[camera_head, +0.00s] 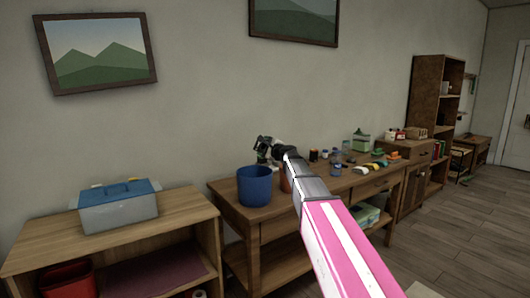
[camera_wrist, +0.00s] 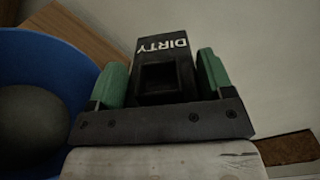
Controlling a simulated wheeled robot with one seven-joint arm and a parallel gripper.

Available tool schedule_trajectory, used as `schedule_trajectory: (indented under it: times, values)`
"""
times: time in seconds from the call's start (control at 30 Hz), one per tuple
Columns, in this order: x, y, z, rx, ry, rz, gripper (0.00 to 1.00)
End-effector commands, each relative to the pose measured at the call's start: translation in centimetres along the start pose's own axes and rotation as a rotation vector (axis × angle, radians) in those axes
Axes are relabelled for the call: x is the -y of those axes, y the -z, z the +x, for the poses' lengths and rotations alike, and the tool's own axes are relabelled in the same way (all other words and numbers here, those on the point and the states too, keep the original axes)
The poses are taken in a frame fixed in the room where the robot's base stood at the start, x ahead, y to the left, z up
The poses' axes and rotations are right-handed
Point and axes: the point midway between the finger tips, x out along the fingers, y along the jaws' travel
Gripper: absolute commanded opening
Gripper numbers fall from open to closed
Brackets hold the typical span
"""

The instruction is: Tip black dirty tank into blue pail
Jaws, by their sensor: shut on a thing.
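The blue pail (camera_head: 255,188) stands upright on the wooden table, near its left end. In the wrist view the pail (camera_wrist: 60,62) fills the left side, and a dark grey round shape (camera_wrist: 32,128) shows inside it. My gripper (camera_wrist: 163,80) is shut on the black tank (camera_wrist: 158,48), with a green finger pad on each side. The tank's white word DIRTY reads upside down there.
A reddish-brown pot is partly hidden behind my arm, right of the pail. Several small jars and items crowd the table (camera_head: 230,208) to the right. A grey box with a blue lid (camera_head: 118,208) sits on the low shelf at left. The wall is close behind.

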Motion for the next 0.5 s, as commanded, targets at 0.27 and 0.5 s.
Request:
schedule_trajectory:
  times: [0.27,0.5]
  values:
    - [2.5,-1.5,0.0,0.001,0.002,0.245,0.26]
    - [4.4,-2.7,0.1,0.001,0.004,0.464,0.26]
